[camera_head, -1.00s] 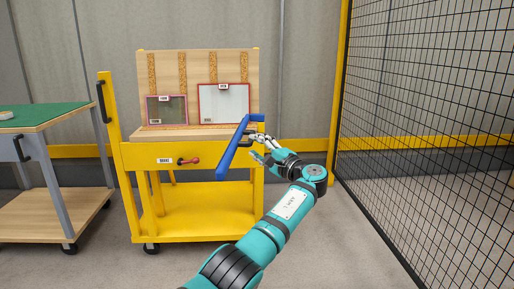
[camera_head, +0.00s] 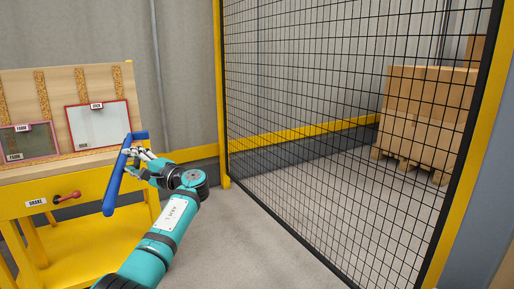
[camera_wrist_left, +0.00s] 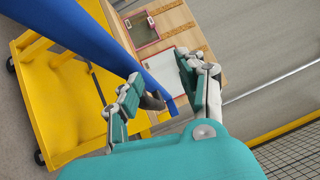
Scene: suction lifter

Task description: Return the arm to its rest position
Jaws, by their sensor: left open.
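My left arm (camera_head: 174,228) is teal and reaches up from the bottom left of the head view. Its gripper (camera_head: 137,160) is at the blue bar (camera_head: 116,182) by the right side of the yellow trolley (camera_head: 88,192). In the wrist view the gripper's jaws (camera_wrist_left: 160,72) are spread apart, with the end of the blue bar (camera_wrist_left: 150,72) showing between and beyond them. I cannot tell whether a finger touches the bar. The right gripper is out of view.
The trolley's back board carries two framed panels, one grey-green (camera_head: 28,143) and one white (camera_head: 97,124). A red-knobbed lever (camera_head: 67,197) is on its front. A black mesh fence (camera_head: 340,130) stands to the right, with cartons (camera_head: 428,105) behind it. Grey floor (camera_head: 250,240) before the fence is clear.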

